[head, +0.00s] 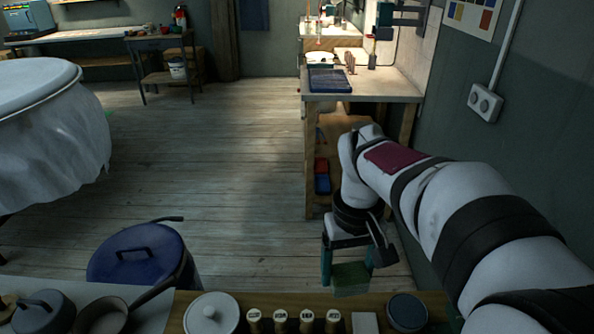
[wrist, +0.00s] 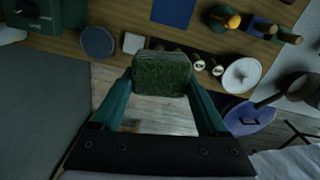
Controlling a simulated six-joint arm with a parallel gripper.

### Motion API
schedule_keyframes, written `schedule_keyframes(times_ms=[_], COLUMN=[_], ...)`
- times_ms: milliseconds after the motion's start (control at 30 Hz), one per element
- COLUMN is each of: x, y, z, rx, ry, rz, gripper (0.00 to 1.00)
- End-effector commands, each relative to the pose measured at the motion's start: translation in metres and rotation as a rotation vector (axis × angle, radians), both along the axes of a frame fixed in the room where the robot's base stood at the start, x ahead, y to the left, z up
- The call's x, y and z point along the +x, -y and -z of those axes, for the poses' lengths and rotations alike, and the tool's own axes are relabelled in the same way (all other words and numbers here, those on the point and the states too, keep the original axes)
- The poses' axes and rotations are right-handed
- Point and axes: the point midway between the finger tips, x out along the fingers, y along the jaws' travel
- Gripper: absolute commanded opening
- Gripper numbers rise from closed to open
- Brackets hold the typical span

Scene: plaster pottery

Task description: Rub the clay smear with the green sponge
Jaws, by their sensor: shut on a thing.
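My gripper (head: 354,262) is shut on the green sponge (head: 351,279), which hangs between its two fingertips. In the head view the sponge is just beyond the far edge of the wooden board at the bottom, and I cannot tell its height over it. In the wrist view the sponge (wrist: 162,73) sits between the teal fingers, with the floor and part of the board behind it. No clay smear can be made out in either view.
The wooden board (head: 180,308) carries a white round lid (head: 212,313), several short cylinders, a white block (head: 364,323) and a dark round disc (head: 407,311). A blue lidded bin (head: 125,262) stands left. A wall is close on the right.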

Motion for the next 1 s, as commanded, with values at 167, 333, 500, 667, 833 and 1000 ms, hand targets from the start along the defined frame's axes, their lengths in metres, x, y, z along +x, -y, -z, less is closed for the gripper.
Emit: schedule_keyframes(times_ms=[167, 333, 500, 667, 833, 1000], x=[-0.003, -0.023, -0.054, -0.072, -0.073, -0.073], y=[0.054, 0.085, 0.104, 0.111, 0.112, 0.111], z=[0.036, 0.093, 0.143, 0.165, 0.171, 0.182], rx=[-0.003, 0.001, 0.009, 0.010, 0.011, 0.011], ry=[-0.012, -0.014, -0.009, 0.001, 0.003, 0.002], rz=[0.129, 0.145, 0.156, 0.163, 0.162, 0.162], gripper=[0.32, 0.32, 0.32, 0.32, 0.32, 0.32])
